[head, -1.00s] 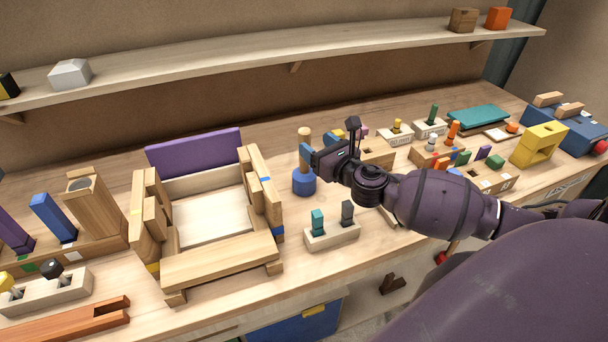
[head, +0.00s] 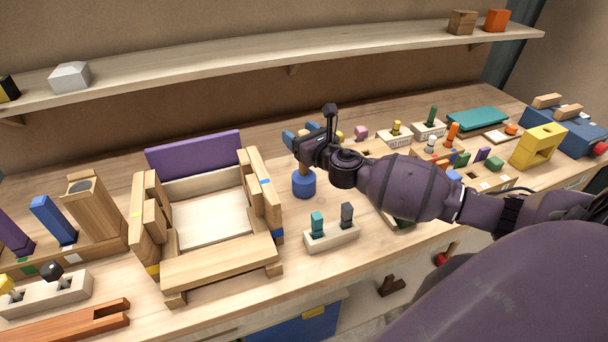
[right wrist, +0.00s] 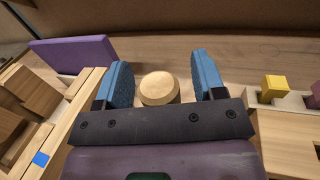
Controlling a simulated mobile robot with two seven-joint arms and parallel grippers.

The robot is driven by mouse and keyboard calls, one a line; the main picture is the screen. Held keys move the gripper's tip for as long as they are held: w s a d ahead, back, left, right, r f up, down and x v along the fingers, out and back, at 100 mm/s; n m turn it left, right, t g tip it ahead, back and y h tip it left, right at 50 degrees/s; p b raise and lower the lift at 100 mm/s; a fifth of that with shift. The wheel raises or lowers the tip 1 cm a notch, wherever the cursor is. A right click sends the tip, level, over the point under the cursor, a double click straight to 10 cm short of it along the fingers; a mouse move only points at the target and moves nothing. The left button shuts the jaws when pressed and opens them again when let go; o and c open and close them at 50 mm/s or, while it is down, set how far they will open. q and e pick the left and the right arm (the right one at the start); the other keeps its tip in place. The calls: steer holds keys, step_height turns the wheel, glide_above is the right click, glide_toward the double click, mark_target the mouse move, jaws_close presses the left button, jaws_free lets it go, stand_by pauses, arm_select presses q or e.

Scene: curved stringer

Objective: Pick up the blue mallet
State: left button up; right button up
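The blue mallet (head: 304,184) stands upright on the workbench, its blue head down and its wooden handle up. My right gripper (head: 301,137) is at the upper handle and hides part of it in the head view. In the right wrist view the round wooden end of the mallet's handle (right wrist: 160,88) lies between the two blue finger pads of my right gripper (right wrist: 160,82). A gap shows on each side, so the gripper is open. My left gripper is not in view.
A wooden frame with a purple back panel (head: 194,153) stands left of the mallet. A small block with teal and grey pegs (head: 331,238) sits in front. Several small coloured pieces lie to the right. A long shelf (head: 280,62) runs along the wall behind.

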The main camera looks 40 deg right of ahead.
jaws_close()
steer(key=shift+r, duration=0.15)
